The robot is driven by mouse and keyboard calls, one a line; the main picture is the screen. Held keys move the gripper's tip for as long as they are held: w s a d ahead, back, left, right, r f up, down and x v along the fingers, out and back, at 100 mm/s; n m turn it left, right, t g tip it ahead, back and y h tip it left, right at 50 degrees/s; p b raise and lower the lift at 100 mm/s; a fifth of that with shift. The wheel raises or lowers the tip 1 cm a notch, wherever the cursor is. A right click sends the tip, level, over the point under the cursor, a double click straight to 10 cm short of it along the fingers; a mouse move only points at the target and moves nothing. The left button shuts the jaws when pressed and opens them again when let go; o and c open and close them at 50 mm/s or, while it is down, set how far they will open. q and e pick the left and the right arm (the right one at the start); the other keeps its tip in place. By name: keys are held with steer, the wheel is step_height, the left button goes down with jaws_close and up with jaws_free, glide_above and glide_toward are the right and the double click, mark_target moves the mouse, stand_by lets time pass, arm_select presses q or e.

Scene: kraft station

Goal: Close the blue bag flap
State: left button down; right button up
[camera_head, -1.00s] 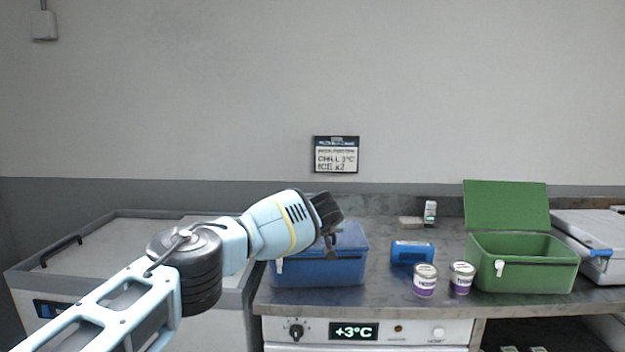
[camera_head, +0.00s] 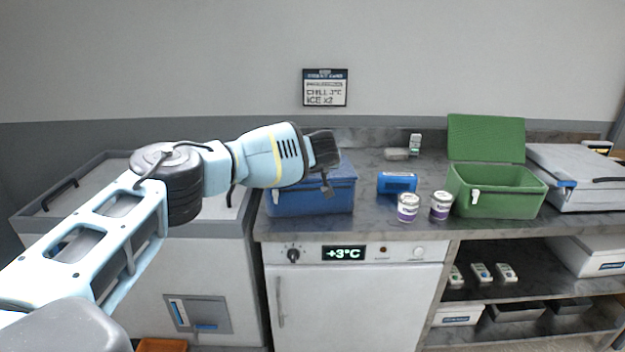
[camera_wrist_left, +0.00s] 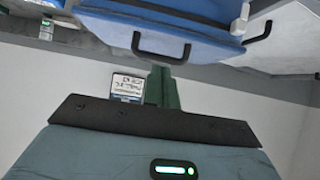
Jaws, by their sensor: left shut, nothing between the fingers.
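The blue bag (camera_head: 310,201) stands on the counter left of centre in the head view. Its flap (camera_head: 345,170) appears to lie down over the top. My forearm and gripper hide the flap's left and middle part. My left gripper (camera_head: 327,187) is shut and empty. Its fingers point down in front of the flap in that view; I cannot tell whether they touch it. In the left wrist view, a blue surface with a black handle, seemingly the bag (camera_wrist_left: 205,40), fills the top, beyond my dark gripper edge. My right gripper is out of view.
A green bag (camera_head: 492,206) with its lid (camera_head: 486,138) raised stands at the right. A blue cylinder (camera_head: 397,183) and two cans (camera_head: 408,207) (camera_head: 441,205) are between the bags. A grey case (camera_head: 580,180) is at far right. A chest (camera_head: 100,200) stands left.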

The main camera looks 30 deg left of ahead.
arm_select(q)
steer(key=s+d+f, duration=0.2)
steer(key=s+f, duration=0.1)
steer(key=shift+s+d, duration=0.2)
steer(key=shift+s, duration=0.05)
stand_by(0.4)
